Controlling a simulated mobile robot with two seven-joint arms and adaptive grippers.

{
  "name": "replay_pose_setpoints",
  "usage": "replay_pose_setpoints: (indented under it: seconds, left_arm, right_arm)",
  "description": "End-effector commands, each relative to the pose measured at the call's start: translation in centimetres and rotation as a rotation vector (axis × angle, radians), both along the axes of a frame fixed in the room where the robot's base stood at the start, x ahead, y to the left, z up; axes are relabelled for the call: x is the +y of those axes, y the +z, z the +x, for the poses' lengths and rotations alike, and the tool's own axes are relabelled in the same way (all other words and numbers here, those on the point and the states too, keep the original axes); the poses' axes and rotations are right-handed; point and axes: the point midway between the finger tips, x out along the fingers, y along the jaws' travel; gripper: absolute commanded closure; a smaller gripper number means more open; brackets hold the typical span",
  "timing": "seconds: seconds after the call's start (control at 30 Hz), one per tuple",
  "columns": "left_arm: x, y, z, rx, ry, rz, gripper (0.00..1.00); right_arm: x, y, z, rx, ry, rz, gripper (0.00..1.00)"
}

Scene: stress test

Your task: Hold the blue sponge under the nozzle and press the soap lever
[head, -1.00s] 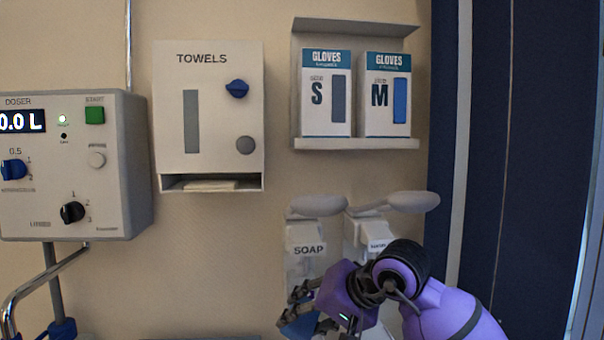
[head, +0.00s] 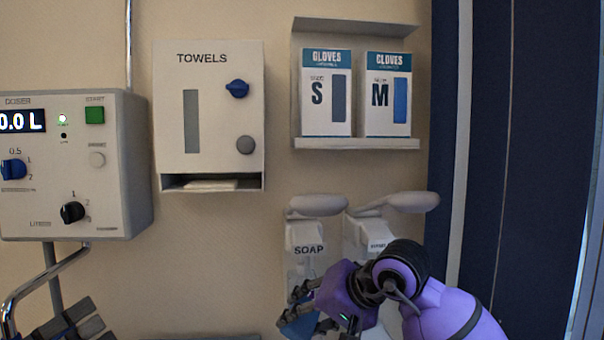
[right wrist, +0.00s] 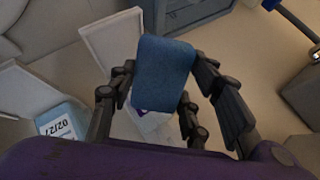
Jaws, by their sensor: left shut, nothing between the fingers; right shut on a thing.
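The blue sponge (head: 299,328) is held in my right gripper (head: 300,308), below the dispenser labelled SOAP (head: 306,262). In the right wrist view the sponge (right wrist: 163,70) is clamped between the dark fingers. The grey soap lever (head: 316,206) sticks out at the top of the dispenser, with nothing touching it. The nozzle cannot be made out, so I cannot tell whether the sponge is directly under it. My left gripper (head: 78,322) is shut and empty at the lower left, far from the lever, partly cut off by the frame.
A second dispenser (head: 377,242) with its own lever (head: 400,202) stands right of the soap, partly hidden by my right arm. The doser box (head: 120,165) and a metal pipe (head: 35,282) are at left. A towel box (head: 222,120) and glove shelf (head: 350,144) hang above.

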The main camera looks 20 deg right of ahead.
Motion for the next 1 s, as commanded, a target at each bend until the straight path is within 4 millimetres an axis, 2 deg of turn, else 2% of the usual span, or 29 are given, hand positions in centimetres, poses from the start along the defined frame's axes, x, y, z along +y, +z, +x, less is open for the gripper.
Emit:
replay_pose_setpoints:
  seconds: [0.03, 0.1, 0.3, 0.5, 0.6, 0.8, 1.0]
  left_arm:
    - [-1.4, 1.7, 1.0, -0.022, -0.037, 0.003, 1.00]
    - [-3.4, 3.7, 2.1, -0.038, -0.086, 0.016, 1.00]
    - [-9.4, 9.8, 4.1, -0.091, -0.227, 0.076, 1.00]
    - [-15.4, 16.2, 4.3, -0.141, -0.348, 0.162, 1.00]
    - [-17.8, 18.7, 3.8, -0.160, -0.392, 0.206, 1.00]
    - [-20.6, 21.4, 3.0, -0.181, -0.440, 0.265, 1.00]
    - [-21.1, 22.0, 2.9, -0.184, -0.449, 0.278, 1.00]
  right_arm:
    - [0.0, 0.0, 0.0, 0.000, 0.000, 0.000, 0.76]
    - [0.0, 0.0, 0.0, 0.000, 0.000, 0.000, 0.76]
    - [0.0, 0.0, 0.0, 0.000, 0.000, 0.000, 0.76]
    - [0.0, 0.0, 0.0, 0.000, 0.000, 0.000, 0.76]
    - [0.0, 0.0, 0.0, 0.000, 0.000, 0.000, 0.76]
    - [0.0, 0.0, 0.0, 0.000, 0.000, 0.000, 0.76]
    - [0.0, 0.0, 0.0, 0.000, 0.000, 0.000, 0.76]
